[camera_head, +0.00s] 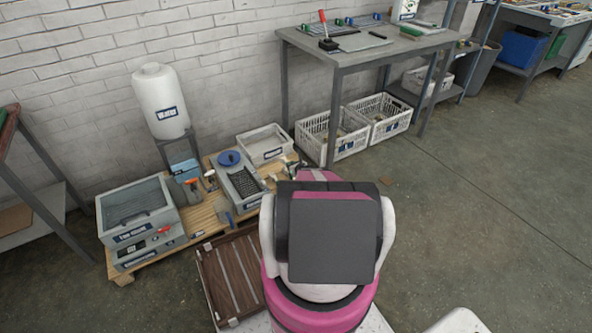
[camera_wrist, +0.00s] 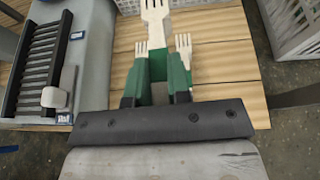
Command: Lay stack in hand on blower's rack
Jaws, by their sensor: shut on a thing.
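In the wrist view, my gripper (camera_wrist: 160,70) has two green fingers with pale, toothed tips. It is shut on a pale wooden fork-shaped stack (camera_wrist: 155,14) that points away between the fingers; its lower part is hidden. A black slatted rack (camera_wrist: 36,62) on a grey unit lies to the left, apart from the stack. In the head view, the likely blower (camera_head: 243,186) is a grey unit with a dark grating and a blue round part, on a wooden pallet.
A grey box unit (camera_head: 137,222) and a white tank (camera_head: 160,100) stand left of the blower. A pale tray (camera_head: 265,145) sits behind it. A brown slatted panel (camera_head: 230,276) lies in front. White crates (camera_head: 332,135) stand under the table at right.

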